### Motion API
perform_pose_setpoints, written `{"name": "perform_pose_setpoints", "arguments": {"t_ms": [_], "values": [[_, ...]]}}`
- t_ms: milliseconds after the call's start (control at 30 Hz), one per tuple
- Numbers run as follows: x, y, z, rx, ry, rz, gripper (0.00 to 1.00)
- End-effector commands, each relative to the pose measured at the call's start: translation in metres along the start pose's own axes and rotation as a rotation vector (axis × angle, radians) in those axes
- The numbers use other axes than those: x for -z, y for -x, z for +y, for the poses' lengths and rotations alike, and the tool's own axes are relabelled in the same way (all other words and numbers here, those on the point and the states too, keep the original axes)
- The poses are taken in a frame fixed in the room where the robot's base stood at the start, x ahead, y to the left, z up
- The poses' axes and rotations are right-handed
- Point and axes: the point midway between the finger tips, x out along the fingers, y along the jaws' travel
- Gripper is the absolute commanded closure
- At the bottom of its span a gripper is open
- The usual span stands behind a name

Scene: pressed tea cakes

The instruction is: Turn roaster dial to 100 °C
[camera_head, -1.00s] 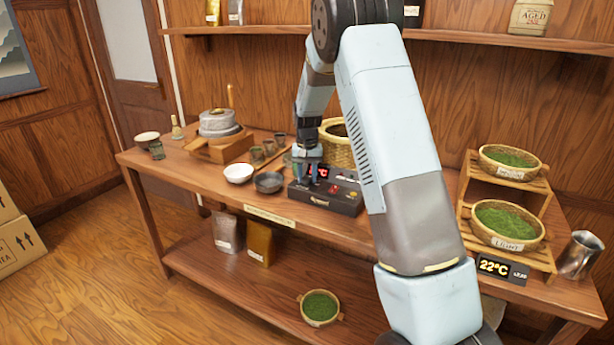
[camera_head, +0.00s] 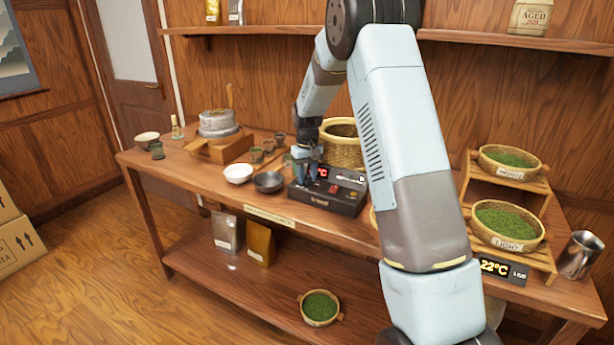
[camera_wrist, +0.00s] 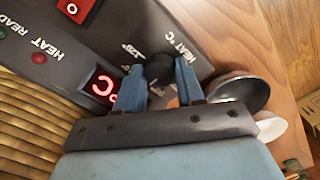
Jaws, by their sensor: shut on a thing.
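The roaster (camera_head: 335,198) is a dark box near the front edge of the bench, with a red-lit display (camera_head: 322,172). In the wrist view its panel (camera_wrist: 125,25) fills the upper left. The black dial (camera_wrist: 160,68), beside the "HEAT °C" lettering, sits between the fingers of my gripper (camera_wrist: 160,75), which is shut on it. In the head view my gripper (camera_head: 306,180) reaches down to the left part of the panel. The wrist view shows only the red "°C" of the display (camera_wrist: 101,87); the number is hidden, and the dial's pointer cannot be made out.
A woven basket (camera_head: 343,150) stands right behind the roaster. A dark bowl (camera_head: 268,182) and a white bowl (camera_head: 238,173) stand just left of it. A red switch (camera_wrist: 76,9) is on the panel. A stand with green tea trays (camera_head: 505,228) and a 22°C display are at right.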

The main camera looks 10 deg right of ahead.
Motion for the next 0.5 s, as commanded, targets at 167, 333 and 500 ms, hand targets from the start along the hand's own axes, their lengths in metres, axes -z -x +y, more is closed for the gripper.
{"name": "perform_pose_setpoints", "arguments": {"t_ms": [167, 333, 500], "values": [[0.0025, 0.0022, 0.0007, -0.002, 0.000, 0.008, 0.93], [0.0020, 0.0018, 0.0006, -0.002, -0.001, 0.007, 0.53], [0.0012, 0.0011, 0.0004, -0.001, -0.001, 0.004, 0.37]]}}
